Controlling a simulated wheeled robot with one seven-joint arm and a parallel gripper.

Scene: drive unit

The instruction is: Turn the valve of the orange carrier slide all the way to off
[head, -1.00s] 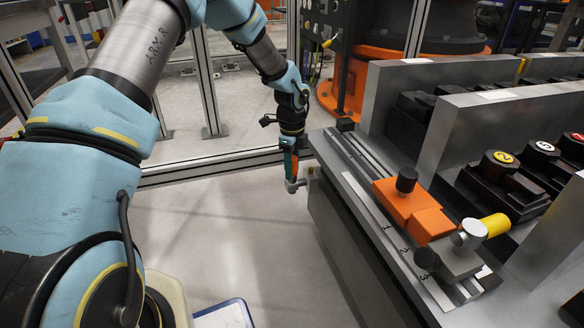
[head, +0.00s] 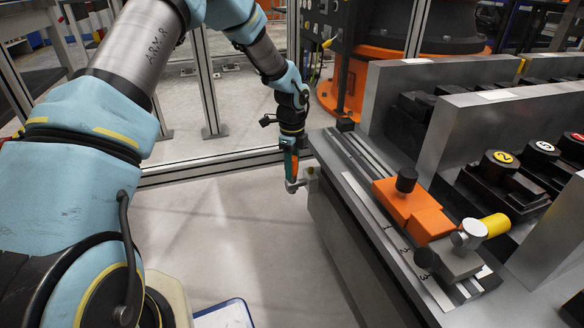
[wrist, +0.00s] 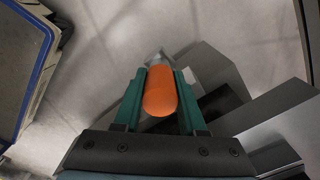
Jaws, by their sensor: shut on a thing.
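In the head view the fingers mostly hide the handle. The grey valve fitting (head: 293,186) sits just below the fingers, against the bench's end. The orange carrier slide (head: 410,208), with a black knob on top, lies on the rail on the bench, well right of my gripper.
The metal bench (head: 345,215) fills the right side, with upright grey plates and black units with numbered caps behind the slide. A yellow cylinder (head: 495,225) sticks out by the slide. A glass guard fence stands behind my arm.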

